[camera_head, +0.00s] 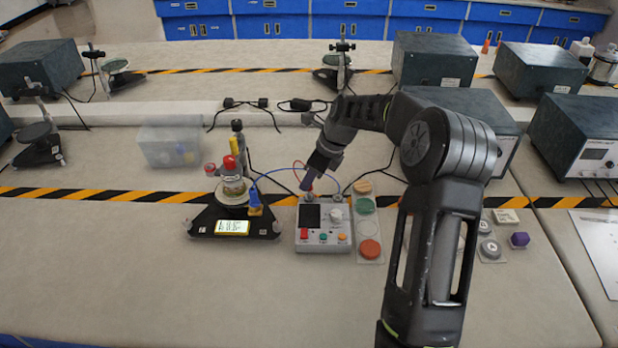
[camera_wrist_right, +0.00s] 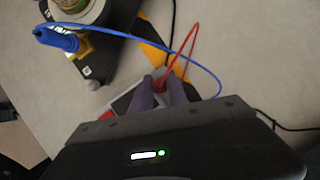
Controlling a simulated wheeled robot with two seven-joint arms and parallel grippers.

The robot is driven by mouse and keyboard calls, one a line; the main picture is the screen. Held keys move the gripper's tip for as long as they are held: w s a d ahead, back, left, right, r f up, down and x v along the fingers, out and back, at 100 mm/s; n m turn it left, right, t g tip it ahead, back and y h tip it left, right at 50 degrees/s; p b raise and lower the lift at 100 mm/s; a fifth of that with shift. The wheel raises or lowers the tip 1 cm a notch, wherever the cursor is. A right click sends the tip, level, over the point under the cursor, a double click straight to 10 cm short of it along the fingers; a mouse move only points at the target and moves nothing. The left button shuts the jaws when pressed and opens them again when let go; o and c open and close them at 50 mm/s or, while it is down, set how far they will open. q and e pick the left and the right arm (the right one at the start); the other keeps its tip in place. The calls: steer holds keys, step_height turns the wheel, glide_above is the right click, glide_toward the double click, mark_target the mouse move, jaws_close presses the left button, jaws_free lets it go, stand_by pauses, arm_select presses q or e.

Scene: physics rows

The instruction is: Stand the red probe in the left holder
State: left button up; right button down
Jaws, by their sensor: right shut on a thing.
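My right gripper (camera_head: 308,184) is over the back of the small grey meter (camera_head: 322,238). In the right wrist view its fingers (camera_wrist_right: 170,92) are shut on the red probe (camera_wrist_right: 160,84), of which only a little red shows between them. A thin red cable loops up from it. A blue probe (camera_head: 255,203) stands at the right of the black stand (camera_head: 205,222); it also shows in the right wrist view (camera_wrist_right: 56,38), by a yellow block (camera_wrist_right: 84,48). I cannot clearly pick out the left holder. My left gripper is not in view.
A jar with a red cap (camera_head: 230,163) stands on the black stand's round plate. A blue cable (camera_wrist_right: 185,50) arcs across the wrist view. Coloured discs (camera_head: 370,249) lie right of the meter. A clear bin (camera_head: 168,146) is at the left.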

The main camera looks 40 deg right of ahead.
steer(key=shift+r+p, duration=0.2)
steer(key=shift+p, duration=0.25)
stand_by(0.8)
steer(key=shift+f+b, duration=0.8)
steer(key=shift+f, duration=0.85)
stand_by(2.0)
steer(key=c, duration=1.2)
jaws_free()
steer(key=shift+o, duration=0.3)
steer(key=shift+o, duration=0.9)
step_height(320, 180, up, 8)
steer(key=p, duration=0.6)
steer(key=shift+f, duration=0.2)
steer(key=shift+f, duration=0.1)
